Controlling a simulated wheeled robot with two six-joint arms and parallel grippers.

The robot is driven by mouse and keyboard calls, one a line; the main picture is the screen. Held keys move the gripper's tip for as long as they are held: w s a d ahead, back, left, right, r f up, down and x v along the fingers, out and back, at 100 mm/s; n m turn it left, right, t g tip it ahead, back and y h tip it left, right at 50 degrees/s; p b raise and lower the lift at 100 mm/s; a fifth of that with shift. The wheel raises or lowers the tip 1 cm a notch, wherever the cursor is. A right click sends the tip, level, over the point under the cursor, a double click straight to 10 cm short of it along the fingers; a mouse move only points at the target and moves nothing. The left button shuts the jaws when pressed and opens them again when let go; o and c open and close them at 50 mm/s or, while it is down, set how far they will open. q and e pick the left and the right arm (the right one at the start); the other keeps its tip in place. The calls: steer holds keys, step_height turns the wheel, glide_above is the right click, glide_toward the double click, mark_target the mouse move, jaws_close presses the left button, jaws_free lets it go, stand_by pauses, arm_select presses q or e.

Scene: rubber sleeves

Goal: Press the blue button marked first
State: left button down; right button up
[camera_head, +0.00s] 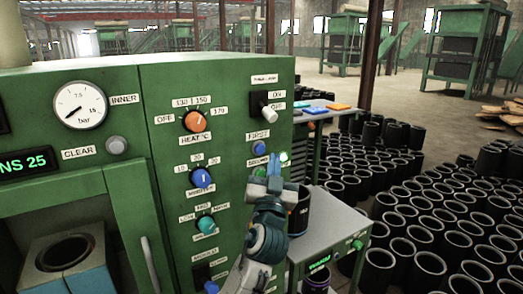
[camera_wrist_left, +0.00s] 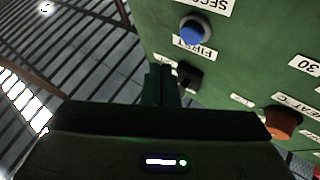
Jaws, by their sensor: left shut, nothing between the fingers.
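The blue button (camera_head: 259,148) sits on the front of the green control panel, just under the white label FIRST (camera_head: 258,135). In the left wrist view the picture is turned over, and the blue button (camera_wrist_left: 193,32) sits between the labels FIRST (camera_wrist_left: 194,50) and SECOND. My left gripper (camera_head: 274,160) is shut and empty, just right of and below the button in the head view. In the left wrist view its shut fingers (camera_wrist_left: 160,72) point toward the panel's edge, apart from the button in the picture. My right gripper is not in view.
The green panel (camera_head: 225,110) also carries an orange HEAT knob (camera_head: 195,121), blue (camera_head: 201,178) and teal knobs, and an ON/OFF switch (camera_head: 268,111). A grey stand (camera_head: 330,235) is at the right. Many black sleeves (camera_head: 440,220) cover the floor there.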

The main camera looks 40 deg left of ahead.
arm_select(q)
steer(key=shift+s+d, duration=0.4)
steer(key=shift+d, duration=0.45)
